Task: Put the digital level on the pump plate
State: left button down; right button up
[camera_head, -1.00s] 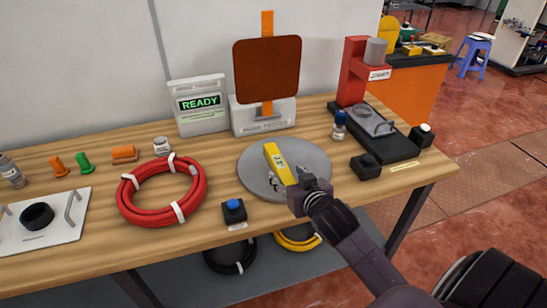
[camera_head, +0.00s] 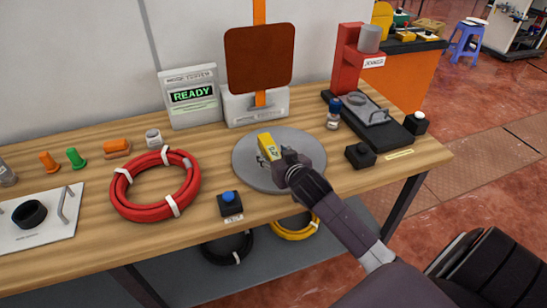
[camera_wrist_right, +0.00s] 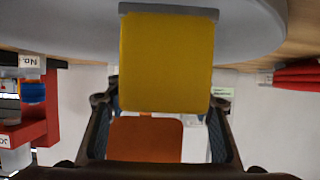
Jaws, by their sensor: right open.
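The yellow digital level (camera_head: 266,141) rests on the round grey plate (camera_head: 312,170) in the middle of the table. It also shows large at the top of the right wrist view (camera_wrist_right: 166,62), with a grey strip at its edge against the plate. My right gripper (camera_head: 273,160) is open at the near end of the level, with its fingers to either side and gaps visible in the wrist view. The gripper hides the level's near part. I cannot tell for sure whether the round plate is the pump plate. My left gripper is out of view.
A red hose coil (camera_head: 117,190) and a blue-button box (camera_head: 230,205) lie left of the plate. A READY display (camera_head: 190,97) and a brown panel (camera_head: 260,58) stand behind. A black box (camera_head: 361,155), a blue-capped bottle (camera_head: 333,114) and a red stand (camera_head: 347,65) are right.

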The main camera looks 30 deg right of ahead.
jog(key=c, duration=1.3)
grip_shut()
jog(key=shift+r, duration=0.15)
